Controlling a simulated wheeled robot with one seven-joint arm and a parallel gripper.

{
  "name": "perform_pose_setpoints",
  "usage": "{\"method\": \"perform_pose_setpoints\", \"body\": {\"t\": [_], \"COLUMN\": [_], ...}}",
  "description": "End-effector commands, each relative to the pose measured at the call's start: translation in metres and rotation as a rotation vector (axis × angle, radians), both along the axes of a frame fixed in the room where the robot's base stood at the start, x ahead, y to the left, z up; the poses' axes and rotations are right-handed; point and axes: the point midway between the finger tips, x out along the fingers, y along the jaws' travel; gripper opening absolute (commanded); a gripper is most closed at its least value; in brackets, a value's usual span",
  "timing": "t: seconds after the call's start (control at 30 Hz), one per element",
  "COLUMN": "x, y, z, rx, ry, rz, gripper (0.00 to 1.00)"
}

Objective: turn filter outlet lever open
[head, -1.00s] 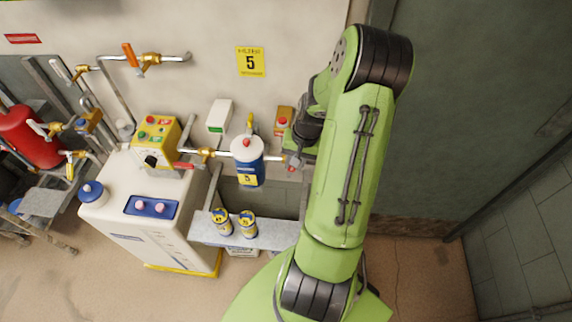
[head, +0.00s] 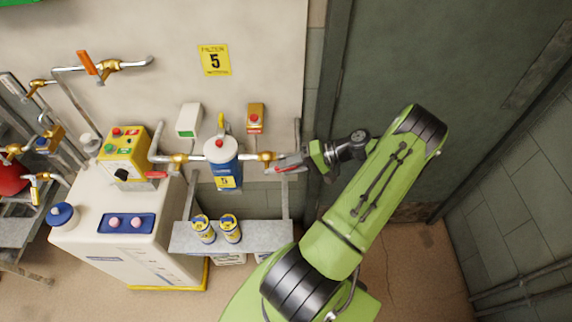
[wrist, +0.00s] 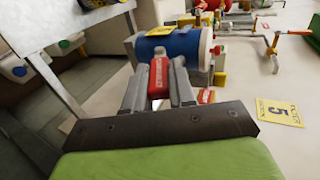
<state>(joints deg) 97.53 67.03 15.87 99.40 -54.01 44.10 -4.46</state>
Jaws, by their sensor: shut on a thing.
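The blue-and-white filter (head: 222,160) hangs upright on the pipe below the wall sign. Right of it is the brass outlet valve (head: 264,157), with a red lever (head: 287,169) at its right. My gripper (head: 287,162) is at this lever. In the wrist view the red lever (wrist: 158,78) lies between the two grey fingers of my gripper (wrist: 160,88), which are shut on it. The filter (wrist: 183,48) shows just beyond the fingertips. The fingers hide part of the lever, so its exact angle to the pipe is hard to tell.
Left of the filter is another brass valve (head: 178,160) with a red lever (head: 157,175). A grey shelf (head: 262,236) with two cans stands below. A white cabinet (head: 100,240) with a yellow control box (head: 124,152) is at left. Floor at the right is clear.

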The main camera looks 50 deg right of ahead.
Motion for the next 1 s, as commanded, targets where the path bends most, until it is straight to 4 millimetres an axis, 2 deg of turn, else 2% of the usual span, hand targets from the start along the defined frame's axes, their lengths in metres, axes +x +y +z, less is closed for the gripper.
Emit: {"method": "perform_pose_setpoints", "body": {"t": [0.03, 0.4, 1.0], "x": [-0.002, -0.005, -0.005], "y": [-0.001, -0.004, -0.003], "z": [-0.010, -0.029, -0.034], "rx": [0.029, 0.194, 0.275], "ry": [-0.035, -0.250, -0.350], "rz": [-0.004, -0.002, 0.001], "gripper": [0.00, 0.00, 0.00]}}
